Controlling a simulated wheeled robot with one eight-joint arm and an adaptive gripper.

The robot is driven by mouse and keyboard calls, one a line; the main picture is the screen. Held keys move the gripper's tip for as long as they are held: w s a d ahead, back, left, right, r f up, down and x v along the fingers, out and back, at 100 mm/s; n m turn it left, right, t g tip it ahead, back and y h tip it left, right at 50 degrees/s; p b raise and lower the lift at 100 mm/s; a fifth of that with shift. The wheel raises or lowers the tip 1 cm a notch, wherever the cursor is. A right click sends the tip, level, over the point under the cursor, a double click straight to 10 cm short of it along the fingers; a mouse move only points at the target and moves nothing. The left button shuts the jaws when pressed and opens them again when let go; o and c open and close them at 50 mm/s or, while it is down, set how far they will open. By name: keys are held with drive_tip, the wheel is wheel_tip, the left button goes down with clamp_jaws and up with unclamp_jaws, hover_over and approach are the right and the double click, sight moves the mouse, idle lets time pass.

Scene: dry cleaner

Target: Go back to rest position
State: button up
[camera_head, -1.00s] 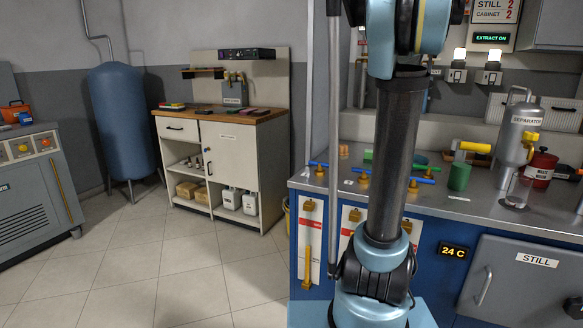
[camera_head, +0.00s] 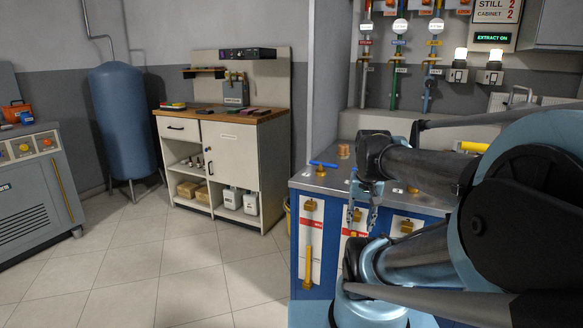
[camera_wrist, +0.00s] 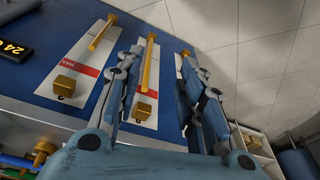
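My gripper (camera_head: 362,220) hangs in front of the blue front of the metal-topped counter (camera_head: 325,180), with its fingers pointing down. My arm is folded low across the right side of the head view and hides much of the counter. In the wrist view, the two fingers of my gripper (camera_wrist: 160,62) are spread apart with nothing held between them. Behind them is the blue panel with white gauge strips and brass fittings (camera_wrist: 151,58). I cannot tell how close the fingers are to it.
A blue-handled valve (camera_head: 323,165) sits on the counter's left end. A workbench (camera_head: 235,160) and a blue tank (camera_head: 122,120) stand at the back left. A grey machine (camera_head: 35,195) is at far left. The tiled floor (camera_head: 190,270) between is clear.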

drive_tip(key=s+a+f+n, duration=0.1)
drive_tip(key=s+f+n, duration=0.1)
drive_tip(key=s+f, duration=0.2)
drive_tip(key=shift+a+f+n, duration=0.15)
drive_tip(key=shift+f+n, duration=0.15)
idle(0.6)
